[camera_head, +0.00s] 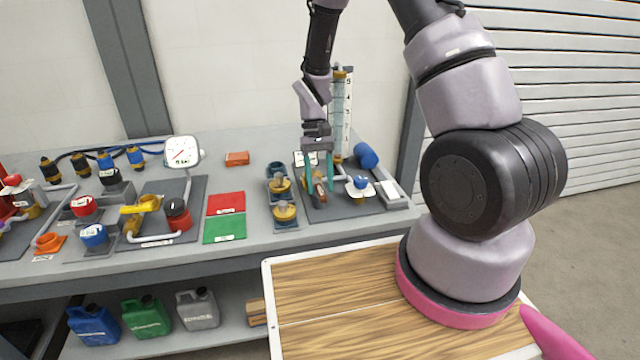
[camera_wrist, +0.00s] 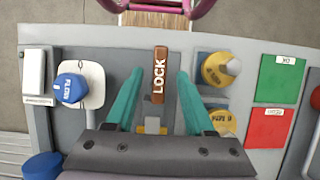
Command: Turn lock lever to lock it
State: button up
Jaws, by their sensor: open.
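The lock lever (camera_wrist: 159,75) is a brown bar with white LOCK lettering in the wrist view. It stands lengthwise in the picture, above a small grey and yellow base (camera_wrist: 152,124). My gripper (camera_wrist: 157,82) has two teal fingers, open, one on each side of the lever with gaps on both sides. In the head view the gripper (camera_head: 320,184) points down over the dark panel, and the lever (camera_head: 320,193) shows partly between the fingers.
A blue FLOW knob (camera_wrist: 71,88) on a white plate stands left of the lever in the wrist view. Yellow-capped parts (camera_wrist: 219,69) stand close on the right. Green (camera_head: 225,229) and red (camera_head: 226,203) mats lie farther left in the head view. A clear level tube (camera_head: 340,110) rises behind the gripper.

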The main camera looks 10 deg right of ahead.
jog(key=v, duration=1)
jog(key=shift+r, duration=0.2)
jog(key=s+d+r+m+t+y, duration=0.1)
jog(key=s+d+r+t, duration=0.15)
jog(key=r, duration=0.65)
jog(key=s+d+r+m+t+y, duration=0.1)
jog(key=s+d+r+t, duration=0.15)
jog(key=r, duration=0.65)
jog(key=s+d+r+m+t, duration=0.2)
jog(key=s+r+t, duration=0.4)
jog(key=s+r, duration=0.4)
jog(key=s+d, duration=0.1)
jog(key=s, duration=0.1)
jog(key=shift+s+d+t, duration=0.15)
jog(key=shift+s+t, duration=0.25)
